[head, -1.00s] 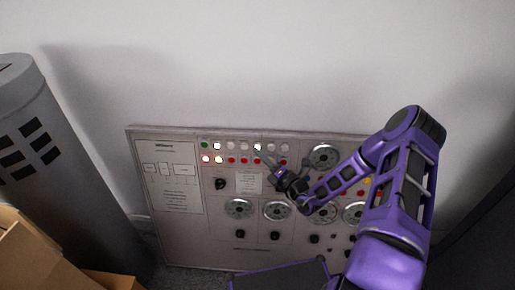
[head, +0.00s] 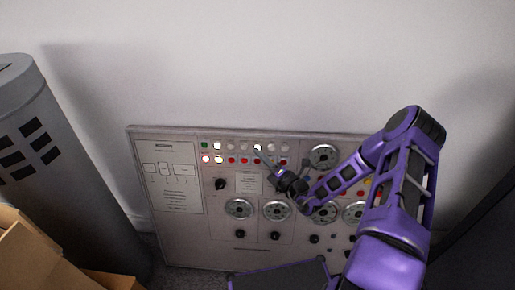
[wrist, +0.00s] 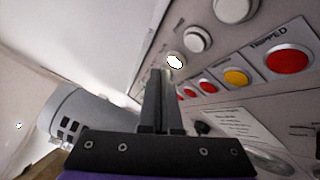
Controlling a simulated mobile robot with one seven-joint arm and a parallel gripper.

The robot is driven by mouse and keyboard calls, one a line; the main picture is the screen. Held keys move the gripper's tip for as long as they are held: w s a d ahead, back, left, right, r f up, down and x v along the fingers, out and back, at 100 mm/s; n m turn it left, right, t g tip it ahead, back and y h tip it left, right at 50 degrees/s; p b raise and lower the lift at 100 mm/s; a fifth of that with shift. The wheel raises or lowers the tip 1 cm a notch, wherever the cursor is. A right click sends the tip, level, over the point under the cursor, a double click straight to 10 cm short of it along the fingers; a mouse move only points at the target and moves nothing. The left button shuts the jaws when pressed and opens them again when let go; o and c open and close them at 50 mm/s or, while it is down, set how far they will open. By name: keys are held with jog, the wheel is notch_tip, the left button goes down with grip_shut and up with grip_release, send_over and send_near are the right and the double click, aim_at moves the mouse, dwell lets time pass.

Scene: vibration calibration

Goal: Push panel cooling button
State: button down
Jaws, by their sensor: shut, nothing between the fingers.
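The control panel (head: 190,240) leans upright against the wall and carries two rows of round buttons along its upper part. A lit white button (head: 257,147) is in the upper row; a lit white button also shows in the wrist view (wrist: 175,61), just beyond my fingertips. My gripper (head: 259,152) is shut and empty, with its fingertips at the button rows. In the wrist view my gripper (wrist: 158,75) covers part of the panel left of the lower row. I cannot tell whether the tips touch a button. The button labels are too small to pick out the cooling button.
Unlit white buttons (wrist: 197,40), a yellow button (wrist: 236,77) and a red button (wrist: 288,58) marked "TRIPPED" are close by. Dials (head: 238,209) and black knobs (head: 275,235) sit lower. A grey cylinder (head: 75,170) and cardboard boxes (head: 35,255) stand at left.

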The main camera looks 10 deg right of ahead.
jog(key=shift+w, duration=0.1)
dwell(0.3)
jog(key=shift+w+d+f, duration=0.1)
jog(key=shift+w, duration=0.2)
jog(key=shift+w+d, duration=0.1)
jog(key=shift+w, duration=0.3)
dwell(0.6)
dwell(0.3)
jog(key=shift+s+a+p, duration=0.2)
jog(key=shift+s+p, duration=0.15)
jog(key=shift+s, duration=0.45)
jog(key=s+p, duration=0.2)
jog(key=s, duration=0.1)
jog(key=s+a+r, duration=0.1)
jog(key=shift+s+a+r+p, duration=0.1)
jog(key=shift+s+p, duration=0.25)
jog(key=shift+p, duration=0.05)
